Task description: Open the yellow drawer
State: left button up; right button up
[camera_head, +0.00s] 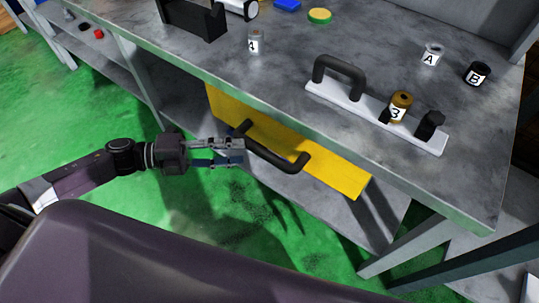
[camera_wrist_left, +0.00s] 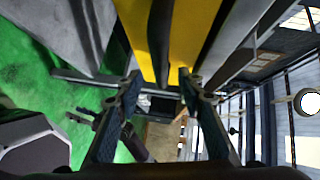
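The yellow drawer (camera_head: 340,180) sits under the front edge of the workbench, and its front shows no clear gap to the bench. Its dark bar handle (camera_head: 278,161) stands out from the front. My left gripper (camera_head: 241,151) is at the left part of the handle, with its fingers pointing along the front. In the left wrist view the gripper (camera_wrist_left: 159,78) is open, its fingertips apart. The dark handle (camera_wrist_left: 160,40) lies ahead, between the fingers in line of sight; contact cannot be told.
The grey workbench top (camera_head: 300,55) bears a white plate (camera_head: 345,105) with a black handle, a brass weight marked 3 (camera_head: 399,106), and cylinders marked A (camera_head: 432,54) and B (camera_head: 477,74). A lower shelf (camera_head: 330,215) lies below the drawer. Green floor is open at left.

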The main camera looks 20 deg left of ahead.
aim_at(253, 152)
pick_arm(q)
jog(key=shift+x, duration=3.4)
jog(key=shift+w, duration=0.1)
grip_shut()
